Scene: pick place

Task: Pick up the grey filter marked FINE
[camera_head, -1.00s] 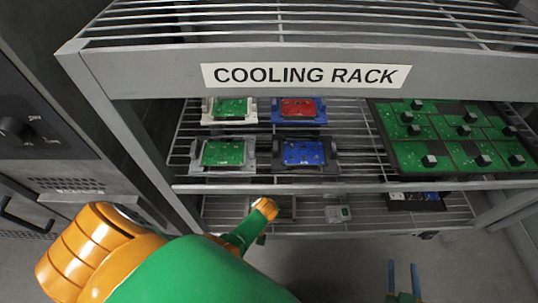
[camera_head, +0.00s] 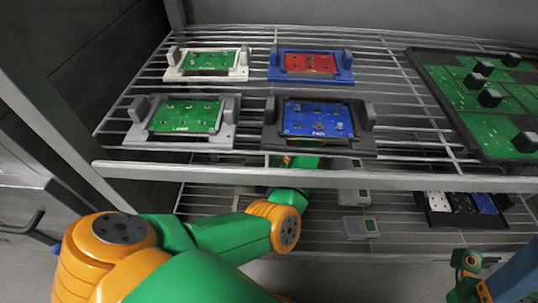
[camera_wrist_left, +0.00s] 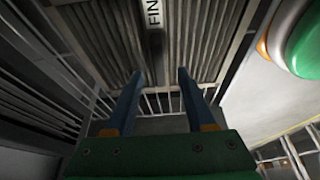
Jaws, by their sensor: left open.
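The grey filter (camera_wrist_left: 205,45) shows in the left wrist view as ribbed grey panels at the top. A narrow strip down its middle carries a white label with "FIN" readable, the rest cut off. My left gripper (camera_wrist_left: 159,80) is open, its two blue fingers apart and pointing at the filter, one to each side of the strip's line. Nothing is between the fingers. In the head view my left arm reaches under the upper shelf, which hides the gripper; I cannot make out the filter there. Part of my right arm shows at the lower right, its jaw opening unclear.
The upper wire shelf (camera_head: 400,183) holds green, red and blue boards in holders and a large green panel (camera_head: 490,100) at right. Small grey boxes (camera_head: 360,228) and a black tray (camera_head: 436,217) stand on the lower shelf. Wire bars surround the left gripper.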

